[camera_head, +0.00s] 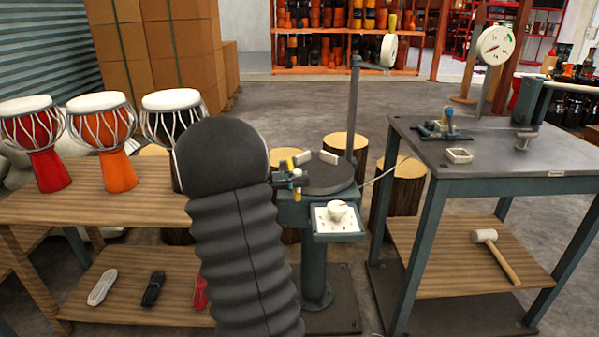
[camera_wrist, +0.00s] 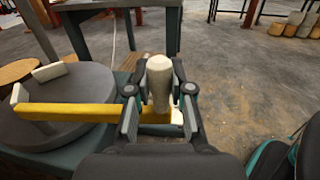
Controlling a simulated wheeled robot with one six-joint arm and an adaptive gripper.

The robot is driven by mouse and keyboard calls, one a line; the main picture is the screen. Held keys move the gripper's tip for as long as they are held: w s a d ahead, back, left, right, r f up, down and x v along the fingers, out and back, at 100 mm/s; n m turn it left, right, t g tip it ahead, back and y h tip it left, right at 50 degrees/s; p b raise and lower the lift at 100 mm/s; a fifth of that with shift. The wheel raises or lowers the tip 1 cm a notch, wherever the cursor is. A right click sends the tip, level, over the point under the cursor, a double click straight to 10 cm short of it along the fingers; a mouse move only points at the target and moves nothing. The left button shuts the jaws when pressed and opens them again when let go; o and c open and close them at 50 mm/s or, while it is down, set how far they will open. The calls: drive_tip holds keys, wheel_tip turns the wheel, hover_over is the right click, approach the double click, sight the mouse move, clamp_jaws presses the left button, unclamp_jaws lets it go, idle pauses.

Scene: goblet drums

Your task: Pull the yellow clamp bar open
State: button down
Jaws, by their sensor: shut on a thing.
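The yellow clamp bar (camera_wrist: 75,112) lies low across the left of the wrist view, over the dark round plate (camera_wrist: 70,85). Its right end passes behind my fingers, where a pale upright knob (camera_wrist: 160,70) stands. My gripper (camera_wrist: 160,95) is shut on this knob, one finger on each side. In the head view a small yellow part of the bar (camera_head: 297,193) shows beside my gripper (camera_head: 287,181), at the left edge of the round plate (camera_head: 330,178). My dark arm hides much of the area to the left.
White blocks (camera_head: 328,157) sit on the plate. A metal table (camera_head: 480,160) stands right, and a wooden bench (camera_head: 140,195) with goblet drums (camera_head: 118,180) left. Floor is open in the wrist view's right.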

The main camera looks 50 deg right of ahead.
drive_tip(key=shift+w+a+m+g+y, duration=0.3)
drive_tip(key=shift+w+a+g, duration=0.1)
drive_tip(key=shift+w+a, duration=0.1)
drive_tip(key=c, duration=1)
unclamp_jaws()
drive_tip(key=shift+w, duration=0.1)
drive_tip(key=v, duration=1.1)
drive_tip(key=shift+w+a, duration=0.25)
drive_tip(key=shift+w, duration=0.05)
